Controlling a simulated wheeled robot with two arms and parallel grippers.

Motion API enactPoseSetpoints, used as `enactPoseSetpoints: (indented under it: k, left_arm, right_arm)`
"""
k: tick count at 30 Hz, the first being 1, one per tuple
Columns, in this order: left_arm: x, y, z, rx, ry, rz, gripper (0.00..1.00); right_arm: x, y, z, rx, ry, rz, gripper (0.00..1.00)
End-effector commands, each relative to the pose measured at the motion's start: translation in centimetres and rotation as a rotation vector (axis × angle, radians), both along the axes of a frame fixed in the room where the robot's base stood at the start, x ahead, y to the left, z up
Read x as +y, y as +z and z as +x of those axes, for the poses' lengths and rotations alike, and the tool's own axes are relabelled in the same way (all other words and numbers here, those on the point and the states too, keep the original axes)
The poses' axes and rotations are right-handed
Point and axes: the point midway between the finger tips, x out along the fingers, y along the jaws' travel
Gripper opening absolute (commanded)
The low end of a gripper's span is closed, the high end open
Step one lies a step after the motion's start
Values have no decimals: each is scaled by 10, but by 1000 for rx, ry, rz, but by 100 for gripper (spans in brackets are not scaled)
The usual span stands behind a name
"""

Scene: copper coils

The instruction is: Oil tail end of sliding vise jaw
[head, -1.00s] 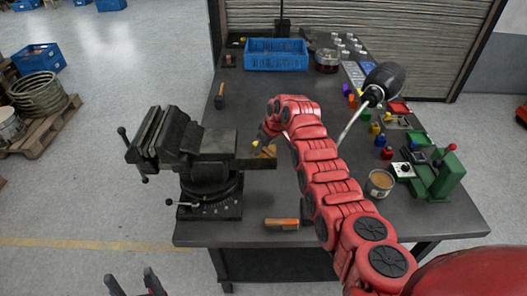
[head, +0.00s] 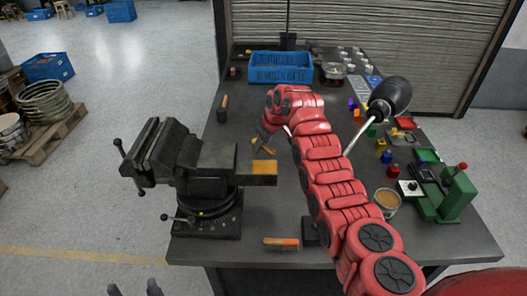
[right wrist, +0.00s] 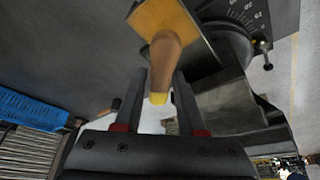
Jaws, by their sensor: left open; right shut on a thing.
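The dark grey vise (head: 180,165) stands at the table's left edge. The tail end of its sliding jaw (head: 264,174) points right and looks orange on top. It also shows as an orange patch at the top of the right wrist view (right wrist: 160,16). My right gripper (head: 262,141) is just behind the tail end, shut on a wooden-handled tool, likely a brush. Its handle (right wrist: 166,52) with a yellow tip shows between the fingers in the right wrist view; its working end is hidden. My left gripper (head: 133,291) is open at the bottom left, off the table.
An orange-handled tool (head: 281,241) lies at the front edge. A tin of brown liquid (head: 387,198) and a green device (head: 448,195) stand at right. A black-headed lamp-like thing (head: 391,95) rises behind my right arm. A blue crate (head: 281,68) sits at the back.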

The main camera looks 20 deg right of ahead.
Motion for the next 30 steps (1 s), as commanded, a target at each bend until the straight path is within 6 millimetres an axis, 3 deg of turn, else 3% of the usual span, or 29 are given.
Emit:
enactPoseSetpoints:
  k: [11, 26, 30]
  left_arm:
    - [0, -3, 0, 0, 0, 0, 69]
    - [0, -2, 0, 0, 0, 0, 69]
    - [0, -5, 0, 0, 0, 0, 69]
  right_arm:
    - [8, 30, 1, -4, 1, -2, 0]
    - [8, 31, 0, -3, 0, -1, 0]
    - [12, 23, 0, -2, 7, 0, 0]
